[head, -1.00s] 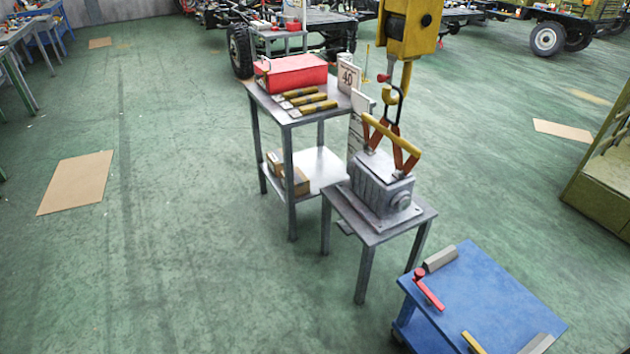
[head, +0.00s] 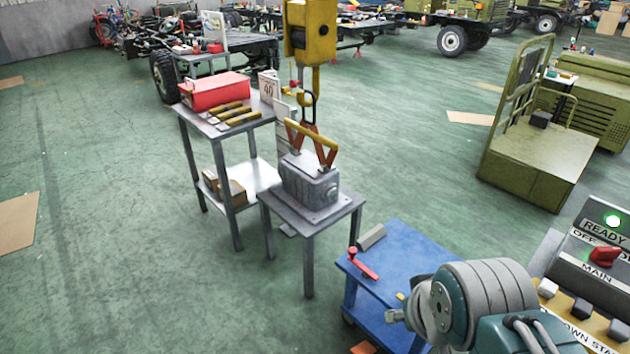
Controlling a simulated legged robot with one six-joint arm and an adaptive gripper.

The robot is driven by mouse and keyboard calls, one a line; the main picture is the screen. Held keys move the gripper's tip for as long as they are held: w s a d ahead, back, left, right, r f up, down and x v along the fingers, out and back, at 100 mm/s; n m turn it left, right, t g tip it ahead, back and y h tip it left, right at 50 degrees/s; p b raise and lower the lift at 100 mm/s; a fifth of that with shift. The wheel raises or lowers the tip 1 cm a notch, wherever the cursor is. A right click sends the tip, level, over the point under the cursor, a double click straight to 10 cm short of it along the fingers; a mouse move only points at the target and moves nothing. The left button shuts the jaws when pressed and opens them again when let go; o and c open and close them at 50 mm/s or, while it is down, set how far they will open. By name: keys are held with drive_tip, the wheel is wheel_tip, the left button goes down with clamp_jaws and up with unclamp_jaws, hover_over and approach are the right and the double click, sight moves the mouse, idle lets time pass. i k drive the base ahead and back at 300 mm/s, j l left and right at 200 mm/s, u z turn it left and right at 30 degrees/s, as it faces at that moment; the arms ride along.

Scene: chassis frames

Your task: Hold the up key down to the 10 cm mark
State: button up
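A control panel (head: 580,258) stands at the right edge, with a lit green READY lamp (head: 612,220) and a red MAIN switch (head: 605,257). A yellow hoist hook block (head: 309,35) holds red tongs (head: 326,150) over a grey gearbox (head: 310,183), which appears to rest on a small table. A pale upright board (head: 283,108) stands behind it; its marks are unreadable.
A blue cart (head: 400,247) with a red-handled tool (head: 362,264) is just behind my arm. A taller grey table (head: 195,120) carries a red toolbox (head: 214,92) and a sign (head: 269,87) reading 40. An olive trolley (head: 540,160) stands at right. The floor at left is open.

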sight(547, 289)
drive_tip(key=u, duration=0.25)
drive_tip(key=j+z, duration=0.45)
drive_tip(key=z, duration=0.25)
drive_tip(key=k+j+z, duration=0.1)
drive_tip(key=j+z, duration=0.25)
drive_tip(key=i+l+z, duration=0.1)
drive_tip(key=l+z, duration=0.15)
drive_tip(key=z, duration=0.25)
drive_tip(key=i+l+z, duration=0.1)
drive_tip(key=z, duration=0.35)
drive_tip(key=i+l+z, duration=0.2)
drive_tip(key=z, duration=0.3)
drive_tip(key=i+j, duration=0.3)
drive_tip(key=j, duration=0.1)
